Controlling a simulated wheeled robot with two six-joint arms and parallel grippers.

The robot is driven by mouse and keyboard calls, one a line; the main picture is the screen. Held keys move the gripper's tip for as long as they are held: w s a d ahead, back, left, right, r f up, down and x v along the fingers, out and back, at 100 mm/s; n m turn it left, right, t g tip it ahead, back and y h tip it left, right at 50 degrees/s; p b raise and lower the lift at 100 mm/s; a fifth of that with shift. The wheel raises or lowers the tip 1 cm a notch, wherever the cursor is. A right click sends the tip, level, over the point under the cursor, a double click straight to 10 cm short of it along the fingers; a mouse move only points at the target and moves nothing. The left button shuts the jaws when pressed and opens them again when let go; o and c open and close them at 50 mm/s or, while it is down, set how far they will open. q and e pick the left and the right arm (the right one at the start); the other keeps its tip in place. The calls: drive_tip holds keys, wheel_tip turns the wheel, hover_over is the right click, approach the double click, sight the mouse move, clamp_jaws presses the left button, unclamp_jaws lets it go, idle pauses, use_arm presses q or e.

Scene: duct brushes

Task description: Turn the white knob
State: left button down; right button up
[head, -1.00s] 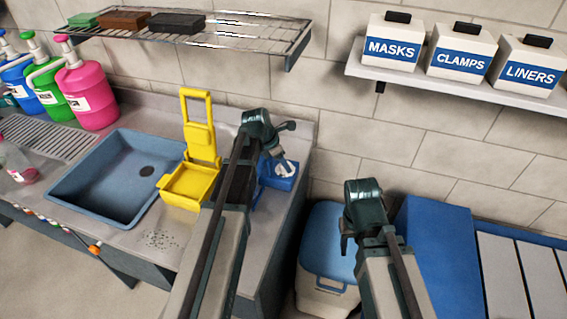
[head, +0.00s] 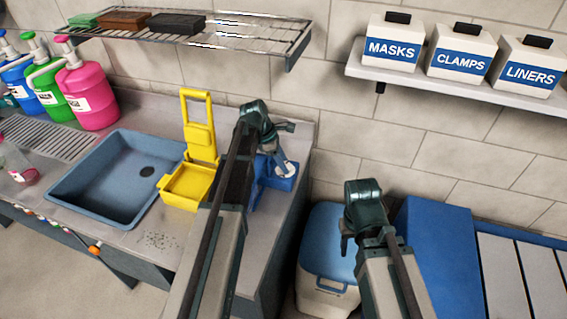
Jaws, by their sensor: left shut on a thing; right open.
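The white knob (head: 286,168) shows at the front of a small blue box (head: 281,183) on the right end of the counter, partly hidden by my arm. My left gripper (head: 279,155) reaches down over the box, with its fingers at the knob and shut on it. The contact itself is small and partly hidden by the wrist. My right gripper (head: 346,232) is open and empty, above the white cooler with the blue lid, away from the knob.
A yellow open-lidded box (head: 190,184) stands left of the blue box, beside the blue sink (head: 100,193). The cooler (head: 329,255) stands below right on the floor. A wire shelf (head: 235,32) hangs above the counter. A wall shelf (head: 400,72) holds labelled white bins.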

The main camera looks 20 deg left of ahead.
use_arm(q)
drive_tip(key=shift+w+m+g, duration=0.15)
drive_tip(key=shift+m+g, duration=0.55)
drive_tip(key=shift+m, duration=1.1)
drive_tip(key=shift+c, duration=1.8)
unclamp_jaws()
drive_tip(key=shift+r, duration=0.1)
drive_tip(key=p+v, duration=1.2)
drive_tip(key=v, duration=0.1)
drive_tip(key=shift+a+r+p, duration=0.2)
drive_tip(key=shift+a+p, duration=0.1)
drive_tip(key=shift+p, duration=0.1)
